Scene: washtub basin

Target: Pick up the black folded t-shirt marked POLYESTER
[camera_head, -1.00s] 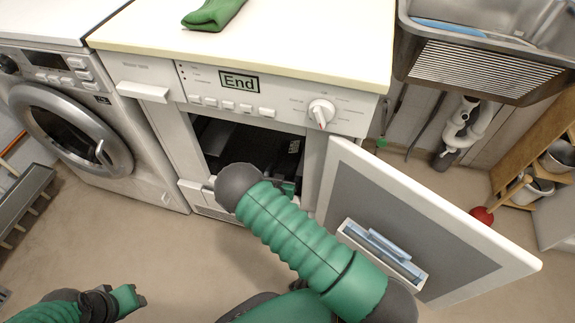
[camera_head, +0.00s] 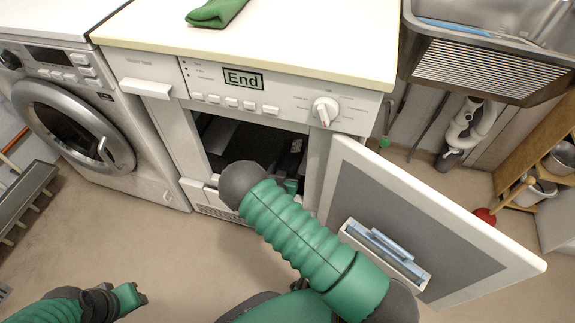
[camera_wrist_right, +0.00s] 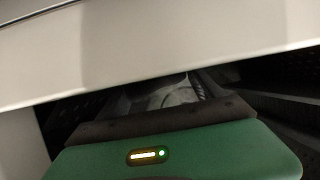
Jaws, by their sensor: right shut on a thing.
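My right arm reaches into the dark opening of the middle machine in the head view, and my right gripper (camera_head: 291,186) is mostly hidden there behind the arm. In the right wrist view, the gripper's dark jaw edge shows above its green body, shut on a pale grey, creased cloth-like thing (camera_wrist_right: 172,93). I cannot read POLYESTER on it or tell whether it is the black t-shirt. No black folded t-shirt shows clearly in the dark opening. My left gripper (camera_head: 135,297) is low at the left, clear of everything; its jaw gap is unclear.
The machine's open door (camera_head: 400,215) stands to the right of my arm. The worktop (camera_head: 300,45) above carries a green cloth (camera_head: 216,12). Its display (camera_head: 243,79) reads End. A washing machine (camera_head: 75,125) is at left, a sink (camera_head: 490,70) at upper right. Floor in front is free.

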